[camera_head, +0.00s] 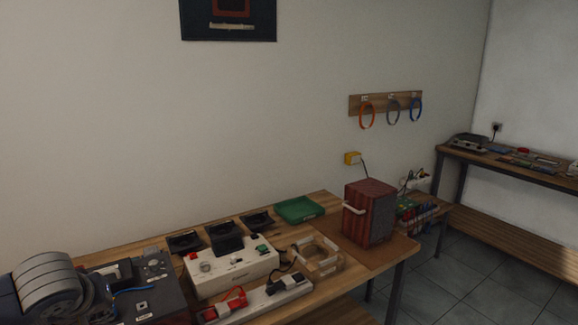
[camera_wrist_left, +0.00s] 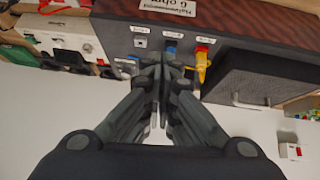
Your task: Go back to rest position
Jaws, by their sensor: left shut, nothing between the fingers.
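My left arm comes in at the lower left of the head view, with a rounded grey link over the left end of the workbench (camera_head: 330,285). In the left wrist view my left gripper (camera_wrist_left: 160,62) is shut, its two dark fingers together with nothing between them. The fingertips are in front of a dark box (camera_wrist_left: 118,42) with labelled sockets. A blue plug and a yellow plug (camera_wrist_left: 201,65) sit at its sockets beside the fingers. I cannot tell whether the fingertips touch the box. My right gripper is not in view.
On the workbench are a white box (camera_head: 240,272) with buttons, a green tray (camera_head: 299,209), a wooden frame (camera_head: 318,258), a red-brown speaker (camera_head: 369,212) and a power strip (camera_head: 262,298). Rings (camera_head: 392,111) hang on the wall. Another bench (camera_head: 520,166) stands at right. Tiled floor (camera_head: 470,270) lies free between.

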